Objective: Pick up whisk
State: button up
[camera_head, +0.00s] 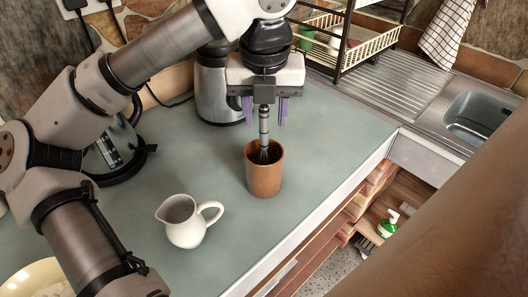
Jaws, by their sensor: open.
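The whisk (264,128) stands about upright in a brown cup (264,178) on the grey-green counter (330,165). Its silver handle rises out of the cup and its wire end goes down inside, mostly hidden by the cup wall. My gripper (265,112) is above the cup, pointing down, with its purple-tipped fingers apart. One finger shows on each side of the whisk handle, with gaps between. The top of the handle is hidden behind or inside the gripper body.
A white jug (186,222) stands left of the cup. A silver appliance (217,92) stands behind my gripper. A glass kettle-like vessel (112,150) is partly hidden by my arm. A dish rack (365,45) and a sink (480,115) are at the right. The counter right of the cup is clear.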

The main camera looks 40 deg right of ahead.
aim_at(264, 123)
jog(key=shift+w+f, duration=0.15)
jog(key=shift+f, duration=0.65)
jog(key=shift+w+f, duration=0.15)
jog(key=shift+f, duration=0.6)
grip_shut()
